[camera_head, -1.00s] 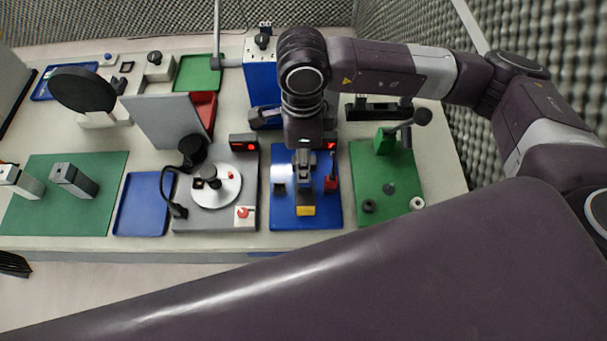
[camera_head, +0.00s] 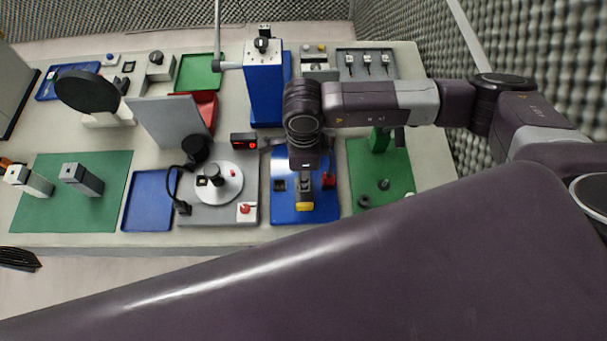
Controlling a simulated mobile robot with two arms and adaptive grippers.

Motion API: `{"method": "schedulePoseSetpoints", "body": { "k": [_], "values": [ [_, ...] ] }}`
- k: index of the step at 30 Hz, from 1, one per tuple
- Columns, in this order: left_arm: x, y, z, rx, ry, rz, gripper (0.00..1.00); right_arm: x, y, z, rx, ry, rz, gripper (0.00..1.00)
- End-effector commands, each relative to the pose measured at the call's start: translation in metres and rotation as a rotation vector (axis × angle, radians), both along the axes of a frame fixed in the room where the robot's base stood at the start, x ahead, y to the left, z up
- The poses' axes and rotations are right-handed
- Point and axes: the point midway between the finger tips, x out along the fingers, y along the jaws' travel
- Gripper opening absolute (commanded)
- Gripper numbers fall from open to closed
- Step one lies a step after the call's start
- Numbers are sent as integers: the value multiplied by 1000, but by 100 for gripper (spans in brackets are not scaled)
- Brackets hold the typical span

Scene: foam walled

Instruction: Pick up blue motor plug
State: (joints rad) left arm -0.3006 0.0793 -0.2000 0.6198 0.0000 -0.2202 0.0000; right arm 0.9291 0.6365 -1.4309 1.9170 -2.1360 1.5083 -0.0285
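My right gripper (camera_head: 304,165) points down over the blue board (camera_head: 291,212) on the bench. My wrist hides most of its fingers, so I cannot tell whether it is open or shut. Directly below it is a dark and yellow part (camera_head: 304,198) on the board; I cannot tell whether they touch. A small dark block (camera_head: 279,185) and a red part (camera_head: 328,180) sit on either side. I cannot single out a blue motor plug. A black cable plug (camera_head: 182,207) lies at the left edge of the grey turntable station (camera_head: 215,214). My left gripper is not in view.
A tall blue box (camera_head: 263,95) stands behind my wrist. A green board (camera_head: 372,190) with a lever lies to the right. A blue tray (camera_head: 148,205) and a green mat (camera_head: 75,210) with two grey blocks lie left. A small red display (camera_head: 243,141) stands near my gripper.

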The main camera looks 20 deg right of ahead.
Motion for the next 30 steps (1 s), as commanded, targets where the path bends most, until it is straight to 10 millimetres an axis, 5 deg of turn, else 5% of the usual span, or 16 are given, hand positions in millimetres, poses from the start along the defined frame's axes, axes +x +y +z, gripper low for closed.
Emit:
{"method": "schedulePoseSetpoints", "body": {
  "k": [6,20,26,30],
  "values": [
    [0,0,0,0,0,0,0,0,0,0,0,0,0,0],
    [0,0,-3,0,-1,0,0,1,1,8,3,-2,0,0],
    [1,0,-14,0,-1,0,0,2,1,34,3,-7,1,0],
    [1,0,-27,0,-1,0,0,3,1,69,4,-9,1,0]
  ]
}}
